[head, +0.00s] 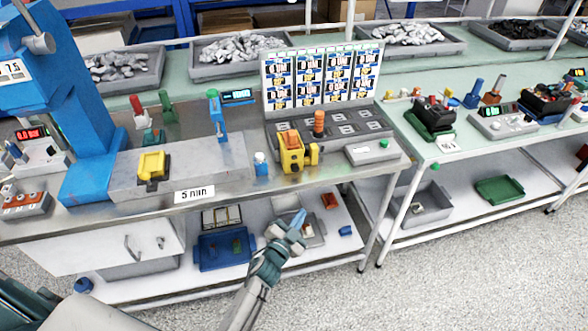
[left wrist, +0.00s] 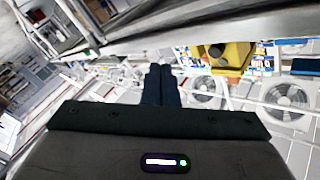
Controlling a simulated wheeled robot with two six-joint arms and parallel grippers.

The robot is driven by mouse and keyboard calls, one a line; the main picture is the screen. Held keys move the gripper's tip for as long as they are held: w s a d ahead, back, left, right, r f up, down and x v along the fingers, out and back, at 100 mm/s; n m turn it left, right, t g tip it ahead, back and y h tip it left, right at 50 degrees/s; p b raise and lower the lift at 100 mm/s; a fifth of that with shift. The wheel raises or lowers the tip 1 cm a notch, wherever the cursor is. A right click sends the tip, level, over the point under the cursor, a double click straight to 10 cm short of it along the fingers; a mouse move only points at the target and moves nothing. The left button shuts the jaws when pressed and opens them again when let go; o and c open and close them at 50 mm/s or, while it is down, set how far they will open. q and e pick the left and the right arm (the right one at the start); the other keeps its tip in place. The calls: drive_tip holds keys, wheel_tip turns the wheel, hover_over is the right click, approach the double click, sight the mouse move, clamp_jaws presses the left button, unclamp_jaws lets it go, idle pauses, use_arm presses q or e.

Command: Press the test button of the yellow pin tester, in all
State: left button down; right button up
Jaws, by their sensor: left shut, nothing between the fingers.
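A yellow tester (head: 291,158) with an orange top stands near the front edge of the metal bench, with a yellow knob on its right side. I cannot make out which part is its test button. A yellow body with a dark round spot, likely the same tester (left wrist: 235,55), shows at the upper right in the left wrist view. My left gripper (head: 297,224) is shut and empty, in front of the bench and below its top edge in the head view, apart from the tester. Its closed fingers (left wrist: 160,72) show in the left wrist view. My right gripper is not in view.
A small blue-and-white bottle (head: 261,164) stands left of the tester, and a grey box with a green button (head: 373,152) to its right. A panel of cards (head: 322,78) rises behind. Another yellow device (head: 152,165) sits further left. A lower shelf holds a blue tray (head: 208,262).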

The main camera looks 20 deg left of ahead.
sight(295, 186)
use_arm(q)
drive_tip(key=shift+m+t+h, duration=0.5)
drive_tip(key=r, duration=0.4)
drive_tip(key=w+r, duration=0.1)
drive_tip(key=shift+d+r, duration=0.4)
drive_tip(key=w+a, duration=0.1)
drive_tip(key=w, duration=0.1)
drive_tip(key=w+a+b, duration=0.1)
drive_tip(key=w+a, duration=0.1)
drive_tip(key=w, duration=0.1)
drive_tip(key=shift+w+a+b, duration=0.3)
drive_tip(key=shift+w+a, duration=0.05)
drive_tip(key=shift+a, duration=0.05)
drive_tip(key=shift+w+a, duration=0.55)
drive_tip(key=shift+w, duration=0.3)
drive_tip(key=shift+w, duration=0.1)
idle(0.4)
drive_tip(key=shift+w+a, duration=0.25)
